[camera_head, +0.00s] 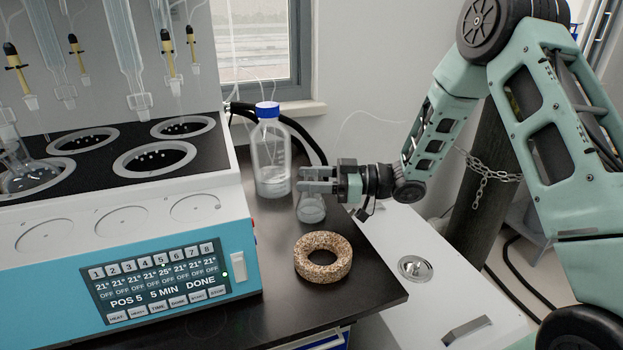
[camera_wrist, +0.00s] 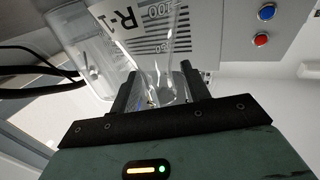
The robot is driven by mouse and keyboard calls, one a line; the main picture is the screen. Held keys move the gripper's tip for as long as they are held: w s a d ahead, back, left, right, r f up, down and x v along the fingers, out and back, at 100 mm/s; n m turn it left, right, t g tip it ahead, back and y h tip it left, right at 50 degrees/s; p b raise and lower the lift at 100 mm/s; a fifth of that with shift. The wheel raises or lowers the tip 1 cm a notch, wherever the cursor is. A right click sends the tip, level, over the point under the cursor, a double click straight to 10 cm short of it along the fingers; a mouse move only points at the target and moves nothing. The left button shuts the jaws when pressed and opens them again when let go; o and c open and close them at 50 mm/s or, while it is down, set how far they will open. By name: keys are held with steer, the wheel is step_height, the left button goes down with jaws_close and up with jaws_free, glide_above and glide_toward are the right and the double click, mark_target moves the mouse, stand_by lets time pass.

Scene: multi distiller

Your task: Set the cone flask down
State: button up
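The cone flask (camera_head: 311,209) is clear glass and upright in the head view, beside the blue-capped bottle at the back right of the black table. My gripper (camera_head: 318,181) is around its upper part, with the fingers reaching in from the right. In the wrist view the clear flask (camera_wrist: 160,62) sits between the two dark fingers of my gripper (camera_wrist: 155,88), which are close against its neck. The flask's base is at or just above the table; I cannot tell if it touches.
A blue-capped bottle (camera_head: 271,155) stands just left of the flask. A speckled cork ring (camera_head: 323,257) lies in front. The blue and white distiller (camera_head: 150,255) fills the left. The black table (camera_head: 375,288) is clear to the ring's right.

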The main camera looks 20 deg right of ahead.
steer(key=shift+r, duration=0.2)
steer(key=v, duration=1.2)
steer(key=shift+f, duration=0.1)
